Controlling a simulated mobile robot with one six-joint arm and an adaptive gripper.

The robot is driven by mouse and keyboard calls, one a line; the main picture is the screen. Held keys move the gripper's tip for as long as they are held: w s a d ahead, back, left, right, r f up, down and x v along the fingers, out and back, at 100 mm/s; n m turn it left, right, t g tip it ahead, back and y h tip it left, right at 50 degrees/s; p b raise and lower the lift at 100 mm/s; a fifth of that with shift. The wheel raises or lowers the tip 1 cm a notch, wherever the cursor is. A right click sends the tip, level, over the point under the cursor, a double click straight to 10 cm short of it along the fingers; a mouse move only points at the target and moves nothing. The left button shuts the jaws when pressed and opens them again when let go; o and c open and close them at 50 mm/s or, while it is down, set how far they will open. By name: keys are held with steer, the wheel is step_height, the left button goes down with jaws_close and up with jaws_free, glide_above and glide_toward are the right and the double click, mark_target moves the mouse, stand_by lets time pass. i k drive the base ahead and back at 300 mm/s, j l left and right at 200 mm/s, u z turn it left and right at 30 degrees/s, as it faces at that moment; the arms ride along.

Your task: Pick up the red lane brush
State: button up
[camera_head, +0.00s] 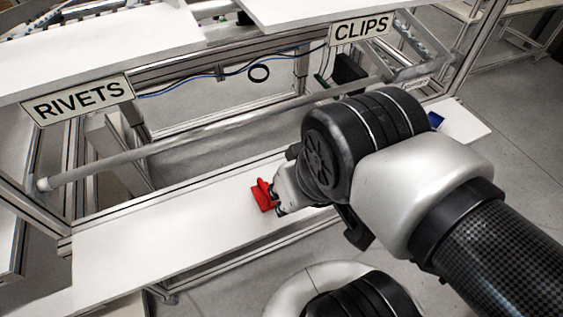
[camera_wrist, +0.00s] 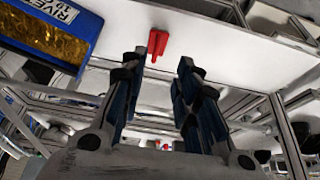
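The red lane brush (camera_head: 263,196) lies on the white lower shelf (camera_head: 170,235), just left of my gripper (camera_head: 276,197) in the head view. In the wrist view the brush (camera_wrist: 157,45) shows just beyond the fingertips of my gripper (camera_wrist: 161,62), roughly in line with the gap between them. The two dark fingers stand apart with nothing between them. In the head view my arm and wrist hide much of the gripper, and whether a finger touches the brush cannot be told there.
A blue bin (camera_wrist: 78,22) with yellow contents and a rivets label stands at the left of the wrist view. A small blue item (camera_head: 436,120) sits on the shelf's right end. A grey rail (camera_head: 215,128) runs above the shelf. The shelf's left part is clear.

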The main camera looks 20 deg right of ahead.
mark_target(262, 196)
steer(key=j+z, duration=0.15)
steer(key=j, duration=1.05)
steer(key=k+j+u, duration=0.1)
steer(key=i+z, duration=0.1)
